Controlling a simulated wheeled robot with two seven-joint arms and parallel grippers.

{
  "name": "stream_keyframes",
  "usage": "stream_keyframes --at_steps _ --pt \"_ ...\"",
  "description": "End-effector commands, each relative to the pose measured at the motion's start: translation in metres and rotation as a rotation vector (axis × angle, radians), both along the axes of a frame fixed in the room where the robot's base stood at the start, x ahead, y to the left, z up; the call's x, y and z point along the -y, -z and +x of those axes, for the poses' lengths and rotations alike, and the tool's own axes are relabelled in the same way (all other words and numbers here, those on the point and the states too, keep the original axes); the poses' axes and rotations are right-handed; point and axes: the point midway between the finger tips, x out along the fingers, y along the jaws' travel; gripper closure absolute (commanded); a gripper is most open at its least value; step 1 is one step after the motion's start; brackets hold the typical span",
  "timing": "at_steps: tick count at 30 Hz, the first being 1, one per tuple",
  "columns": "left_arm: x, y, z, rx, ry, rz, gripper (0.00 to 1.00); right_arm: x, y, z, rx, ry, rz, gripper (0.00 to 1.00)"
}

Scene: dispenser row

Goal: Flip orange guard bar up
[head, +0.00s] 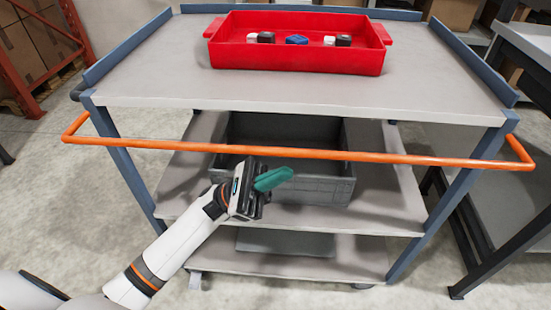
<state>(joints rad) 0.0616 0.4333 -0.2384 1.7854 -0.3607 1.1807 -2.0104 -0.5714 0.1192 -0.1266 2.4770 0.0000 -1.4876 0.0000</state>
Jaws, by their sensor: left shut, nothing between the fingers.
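The orange guard bar (355,156) runs across the front of a grey cart, below its top shelf. Its short side arms join the cart's blue corner posts at both ends. My left gripper (274,179) has green fingers that are shut and empty. In the picture it lies just below the middle-left part of the bar, in front of the cart's middle shelf. I cannot tell whether it touches the bar, but a gap shows between them. My right gripper is not in view.
A red tray (295,59) with several small black, white and blue items stands on the top shelf (180,75). A grey crate (325,186) sits on the middle shelf. Benches stand to the right, a boxed rack to the left. The top shelf's front is clear.

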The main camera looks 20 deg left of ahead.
Motion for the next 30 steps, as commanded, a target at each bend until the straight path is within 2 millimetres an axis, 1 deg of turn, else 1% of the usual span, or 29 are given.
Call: stream_keyframes --at_steps 1,3,6,9,21,30 --pt "-0.001 -0.011 -0.002 0.003 0.001 0.003 1.00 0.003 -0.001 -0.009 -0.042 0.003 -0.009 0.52" --pt "-0.001 -0.020 -0.005 0.002 0.001 0.003 1.00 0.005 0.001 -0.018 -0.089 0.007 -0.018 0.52" --pt "-0.001 -0.029 -0.006 0.001 0.000 0.003 1.00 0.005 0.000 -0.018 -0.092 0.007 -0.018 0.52" --pt "0.000 -0.034 -0.007 0.001 0.000 0.001 1.00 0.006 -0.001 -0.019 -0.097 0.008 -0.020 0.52" --pt "0.000 -0.036 -0.007 -0.002 0.000 0.001 1.00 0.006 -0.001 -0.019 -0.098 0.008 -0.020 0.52" --pt "0.000 -0.040 -0.009 -0.051 -0.001 -0.014 1.00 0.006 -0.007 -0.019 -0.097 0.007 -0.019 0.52"
